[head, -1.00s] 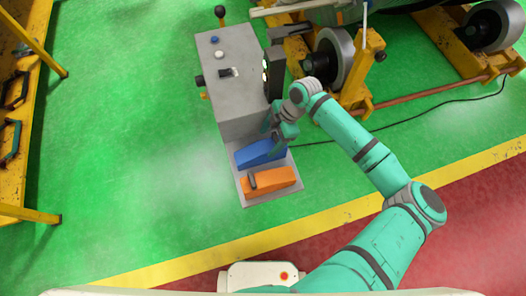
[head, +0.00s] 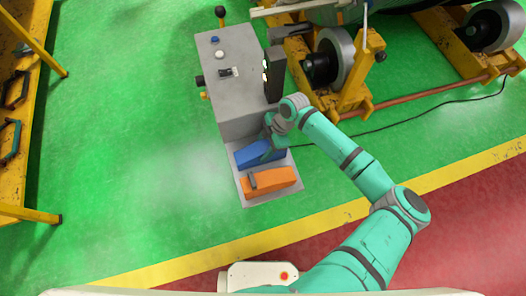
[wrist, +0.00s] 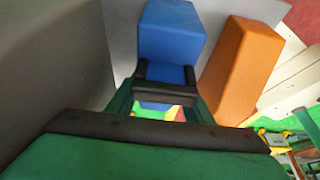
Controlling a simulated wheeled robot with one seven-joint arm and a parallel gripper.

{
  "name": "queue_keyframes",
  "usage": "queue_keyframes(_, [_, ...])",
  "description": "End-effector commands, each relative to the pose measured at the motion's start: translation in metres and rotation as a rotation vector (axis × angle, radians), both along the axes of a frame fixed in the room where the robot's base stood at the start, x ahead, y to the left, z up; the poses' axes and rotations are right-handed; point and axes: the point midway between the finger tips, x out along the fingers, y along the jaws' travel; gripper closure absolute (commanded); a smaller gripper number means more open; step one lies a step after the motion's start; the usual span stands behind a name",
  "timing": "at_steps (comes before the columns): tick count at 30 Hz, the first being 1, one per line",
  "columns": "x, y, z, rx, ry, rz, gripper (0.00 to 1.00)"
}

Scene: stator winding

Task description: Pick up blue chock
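The blue chock (head: 253,154) lies in the tray (head: 246,200) at the foot of the grey machine. In the wrist view the blue chock (wrist: 172,30) stands just beyond my fingertips. My gripper (head: 267,150) is over the right part of the chock and partly hides it. In the wrist view my gripper's fingers (wrist: 163,85) are spread apart, with a dark bar, seemingly the chock's handle, across the gap between them. I cannot tell whether the fingers touch it.
An orange chock (head: 270,179) with a dark handle lies beside the blue one, nearer to me. The grey machine (head: 235,85) rises right behind the tray. Yellow roller stands (head: 355,95) are at the right. Green floor is clear to the left.

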Motion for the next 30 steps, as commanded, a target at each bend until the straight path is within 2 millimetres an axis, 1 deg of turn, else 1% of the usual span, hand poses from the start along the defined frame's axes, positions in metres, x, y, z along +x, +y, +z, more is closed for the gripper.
queue_keyframes(1, [0.0, 0.0, 0.0, 0.0, -0.001, 0.0, 0.74])
queue_keyframes(2, [0.0, 0.0, 0.0, 0.0, -0.001, 0.0, 0.8])
queue_keyframes(4, [0.0, 0.0, 0.001, 0.002, -0.001, -0.001, 0.8])
queue_keyframes(5, [0.001, 0.0, 0.001, 0.002, -0.001, -0.001, 0.84])
queue_keyframes(11, [0.001, 0.0, 0.002, 0.002, -0.001, -0.001, 0.84])
queue_keyframes(14, [0.001, -0.001, 0.008, 0.002, -0.002, -0.001, 0.84])
queue_keyframes(17, [0.001, 0.0, 0.02, 0.001, -0.003, 0.0, 0.84])
queue_keyframes(20, [0.001, -0.001, 0.039, 0.001, -0.005, 0.001, 0.84])
queue_keyframes(23, [0.001, 0.0, 0.064, 0.001, -0.005, 0.002, 0.84])
queue_keyframes(30, [0.001, -0.001, 0.133, -0.001, -0.004, 0.002, 0.84])
